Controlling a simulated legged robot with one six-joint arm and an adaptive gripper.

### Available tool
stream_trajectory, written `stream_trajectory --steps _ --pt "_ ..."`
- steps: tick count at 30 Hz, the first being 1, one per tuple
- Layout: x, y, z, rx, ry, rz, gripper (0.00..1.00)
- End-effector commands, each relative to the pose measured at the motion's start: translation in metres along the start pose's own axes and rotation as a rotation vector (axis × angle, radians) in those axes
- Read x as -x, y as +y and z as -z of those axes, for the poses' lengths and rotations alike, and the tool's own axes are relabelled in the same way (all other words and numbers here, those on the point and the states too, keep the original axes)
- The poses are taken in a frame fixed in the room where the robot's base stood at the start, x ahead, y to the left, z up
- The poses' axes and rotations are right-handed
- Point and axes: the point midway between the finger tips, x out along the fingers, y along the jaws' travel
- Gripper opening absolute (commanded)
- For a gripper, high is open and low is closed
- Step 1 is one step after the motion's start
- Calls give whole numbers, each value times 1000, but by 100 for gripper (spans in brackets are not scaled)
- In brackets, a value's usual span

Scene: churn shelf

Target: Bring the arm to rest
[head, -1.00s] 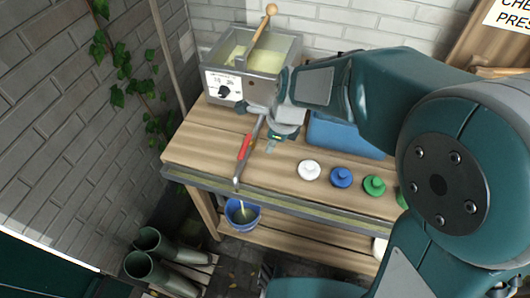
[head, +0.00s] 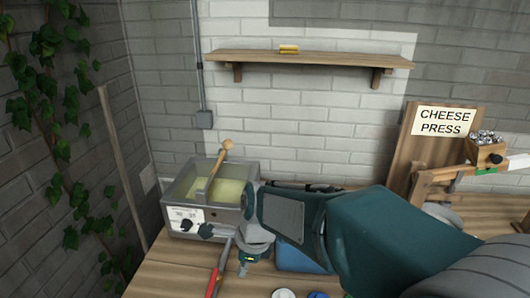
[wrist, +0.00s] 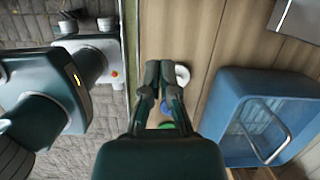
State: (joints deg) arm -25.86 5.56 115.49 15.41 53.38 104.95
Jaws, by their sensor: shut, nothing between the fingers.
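My gripper (wrist: 160,72) shows in the wrist view with its two dark fingers together and nothing between them. It is above the wooden bench, in front of a white lid (wrist: 182,76), a blue lid and a green lid (wrist: 166,125), which it partly covers. In the head view my arm reaches from the lower right towards the left, its wrist end beside a steel vat (head: 176,192). The fingers are hard to make out there.
A blue tub (wrist: 232,105) stands on the bench, partly behind my arm in the head view. A red-handled tool (head: 212,281) lies near my wrist. A wooden paddle (head: 219,160) stands in the vat. A wall shelf (head: 330,61) and cheese press sign (head: 443,121) are beyond.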

Motion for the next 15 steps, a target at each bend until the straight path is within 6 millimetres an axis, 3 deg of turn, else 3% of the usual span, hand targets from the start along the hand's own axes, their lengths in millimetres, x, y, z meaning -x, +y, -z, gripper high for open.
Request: stream_trajectory --steps 8,15 --pt "61 24 63 420 57 139 0" --pt "100 61 116 849 202 227 0"
